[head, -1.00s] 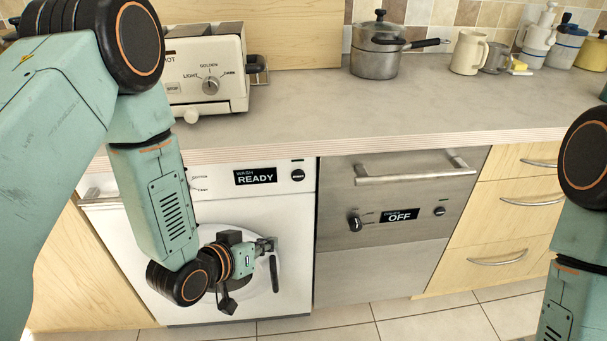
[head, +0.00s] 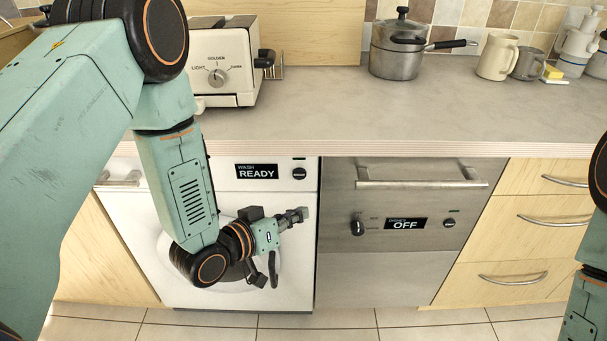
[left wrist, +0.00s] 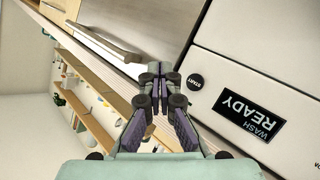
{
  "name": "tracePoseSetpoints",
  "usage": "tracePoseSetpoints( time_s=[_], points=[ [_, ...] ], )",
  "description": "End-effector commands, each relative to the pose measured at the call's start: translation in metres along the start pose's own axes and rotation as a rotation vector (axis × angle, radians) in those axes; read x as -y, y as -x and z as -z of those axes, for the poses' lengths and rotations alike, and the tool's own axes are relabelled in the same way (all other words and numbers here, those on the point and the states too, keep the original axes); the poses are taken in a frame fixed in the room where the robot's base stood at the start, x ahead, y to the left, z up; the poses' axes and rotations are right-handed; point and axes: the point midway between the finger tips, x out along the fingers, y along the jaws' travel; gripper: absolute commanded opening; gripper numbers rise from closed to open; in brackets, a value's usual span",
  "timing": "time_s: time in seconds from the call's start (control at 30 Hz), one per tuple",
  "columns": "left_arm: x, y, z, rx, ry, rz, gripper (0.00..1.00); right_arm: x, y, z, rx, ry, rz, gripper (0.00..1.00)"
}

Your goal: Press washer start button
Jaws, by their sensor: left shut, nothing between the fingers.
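The white washer (head: 230,290) stands under the counter, with a black display reading "WASH READY" (head: 257,172). Its round black start button (head: 299,173) is right of the display. In the left wrist view the start button (left wrist: 195,82) and the display (left wrist: 247,112) lie right of the fingers. My left gripper (head: 303,214) is shut and empty, in front of the washer and below the button, apart from it in the head view. It also shows in the left wrist view (left wrist: 153,75). My right arm shows at the right edge, but its gripper is out of view.
A steel dishwasher (head: 385,275) reading "OFF" stands right of the washer, with a bar handle (head: 420,184) and a knob (head: 357,226). Wooden drawers (head: 520,245) are farther right. The counter (head: 330,115) holds a toaster (head: 225,70), a pot (head: 397,58) and mugs (head: 497,57).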

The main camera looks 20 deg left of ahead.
Motion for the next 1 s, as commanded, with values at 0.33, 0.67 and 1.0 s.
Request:
tracePoseSetpoints(
  time_s=[0.33, 0.67, 1.0],
  points=[
    [0.002, 0.002, 0.003, -0.011, 0.019, -0.002, 0.00, 0.000, 0.000, 0.000, 0.001, 0.000, 0.000, 0.55],
    [0.014, -0.015, 0.015, -0.015, 0.017, -0.003, 0.00, 0.000, -0.004, 0.000, 0.000, 0.000, 0.000, 0.55],
    [0.035, -0.046, 0.036, -0.013, 0.016, -0.002, 0.00, 0.000, -0.013, 0.000, 0.000, 0.000, 0.000, 0.55]
  ],
)
